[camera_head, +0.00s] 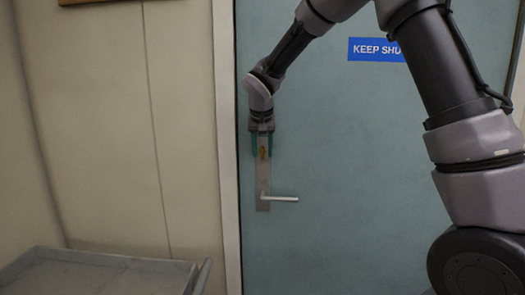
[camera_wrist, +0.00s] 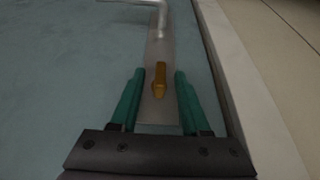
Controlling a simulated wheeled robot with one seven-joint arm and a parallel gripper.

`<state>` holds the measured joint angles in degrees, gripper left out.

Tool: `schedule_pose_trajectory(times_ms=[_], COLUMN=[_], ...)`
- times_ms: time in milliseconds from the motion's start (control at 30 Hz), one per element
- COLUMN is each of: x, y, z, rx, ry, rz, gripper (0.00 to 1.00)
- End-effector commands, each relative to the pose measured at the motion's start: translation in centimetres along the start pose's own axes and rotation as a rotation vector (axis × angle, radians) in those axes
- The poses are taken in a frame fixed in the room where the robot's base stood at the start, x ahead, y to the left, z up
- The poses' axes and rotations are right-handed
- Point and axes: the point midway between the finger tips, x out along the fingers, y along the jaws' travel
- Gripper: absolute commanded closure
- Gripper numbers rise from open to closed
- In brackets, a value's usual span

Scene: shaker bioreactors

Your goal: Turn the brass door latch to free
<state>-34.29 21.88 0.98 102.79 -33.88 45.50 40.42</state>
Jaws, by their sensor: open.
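The brass latch (camera_wrist: 159,80) is a small gold tab on a grey metal plate (camera_wrist: 158,113) on the blue-green door (camera_wrist: 80,80). In the wrist view it lies between the two green fingers of my gripper (camera_wrist: 155,80), with a gap on each side. It points along the length of the plate. In the head view the latch (camera_head: 263,152) shows just below my gripper (camera_head: 262,150), near the top of the plate (camera_head: 263,180). My gripper is open and holds nothing. The silver lever handle (camera_head: 282,199) sticks out to the right at the plate's lower end.
The pale door frame (camera_head: 228,150) runs close to the left of the plate, with a beige wall (camera_head: 110,130) beyond. A grey tray-topped cart (camera_head: 100,275) stands at the lower left. A blue "KEEP SHUT" sign (camera_head: 375,50) is partly hidden by my arm.

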Motion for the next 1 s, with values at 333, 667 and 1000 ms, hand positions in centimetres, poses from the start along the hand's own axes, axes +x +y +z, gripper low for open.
schedule_pose_trajectory(times_ms=[333, 667, 1000], x=[-0.03, -0.05, 0.03], y=[0.00, -0.14, -0.68], z=[0.01, 0.05, 0.12], rx=[0.000, -0.015, -0.101], ry=[0.000, 0.000, 0.001], rz=[0.000, 0.033, 0.233], gripper=[1.00, 1.00, 1.00])
